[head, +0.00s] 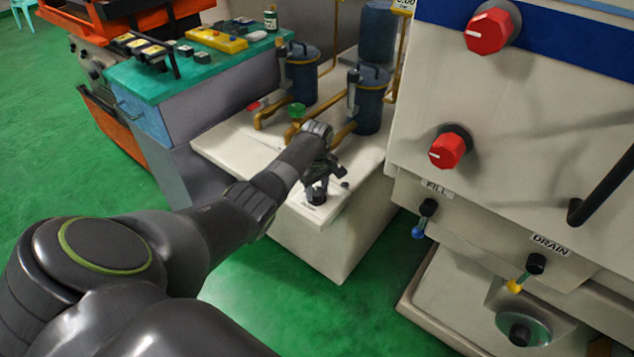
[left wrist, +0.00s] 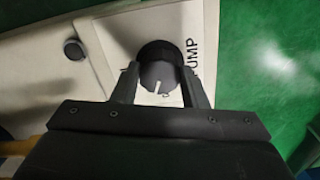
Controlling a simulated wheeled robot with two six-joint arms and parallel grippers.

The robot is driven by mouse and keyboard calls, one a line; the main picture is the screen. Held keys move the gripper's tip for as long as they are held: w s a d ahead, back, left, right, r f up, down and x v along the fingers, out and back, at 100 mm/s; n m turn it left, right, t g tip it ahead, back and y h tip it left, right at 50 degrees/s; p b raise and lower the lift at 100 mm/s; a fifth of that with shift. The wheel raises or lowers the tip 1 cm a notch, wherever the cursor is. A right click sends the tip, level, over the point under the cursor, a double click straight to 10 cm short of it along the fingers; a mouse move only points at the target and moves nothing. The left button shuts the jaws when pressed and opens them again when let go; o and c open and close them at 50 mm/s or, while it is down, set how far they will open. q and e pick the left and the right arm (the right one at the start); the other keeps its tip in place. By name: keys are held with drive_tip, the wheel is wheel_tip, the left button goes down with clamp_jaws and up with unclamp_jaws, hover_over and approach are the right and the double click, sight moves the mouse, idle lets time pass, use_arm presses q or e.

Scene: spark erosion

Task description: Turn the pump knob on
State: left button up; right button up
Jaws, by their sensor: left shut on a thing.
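The pump knob (left wrist: 158,68) is a round black knob with a white pointer line. It sits on a white plate (left wrist: 128,25) marked "PUMP" in the left wrist view. The pointer line lies toward the lower side of the knob in that view. My left gripper (left wrist: 160,80) has one finger on each side of the knob and is shut on it. In the head view my left gripper (head: 322,177) reaches down to the front corner of the white pump unit (head: 325,243). It partly hides the knob there. My right gripper is in neither view.
Blue filter canisters (head: 370,100) and yellow pipes stand behind the gripper. A white machine with red knobs (head: 488,31), a FILL valve (head: 428,208) and a DRAIN valve (head: 536,264) is at the right. A teal-topped cabinet (head: 150,84) is at the left. Green floor lies in front.

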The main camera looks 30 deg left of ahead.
use_arm(q)
drive_tip(key=m+p, duration=0.1)
drive_tip(key=m, duration=0.2)
drive_tip(key=shift+r, duration=0.2)
drive_tip(key=m+p, duration=0.1)
drive_tip(key=m, duration=0.2)
drive_tip(key=shift+f+m+p, duration=0.1)
drive_tip(key=shift+m+p, duration=0.2)
drive_tip(key=shift+p, duration=0.05)
drive_tip(key=m, duration=0.3)
drive_tip(key=shift+p, duration=0.35)
drive_tip(key=shift+m, duration=1.7)
drive_tip(key=o, duration=1)
drive_tip(key=shift+c, duration=0.2)
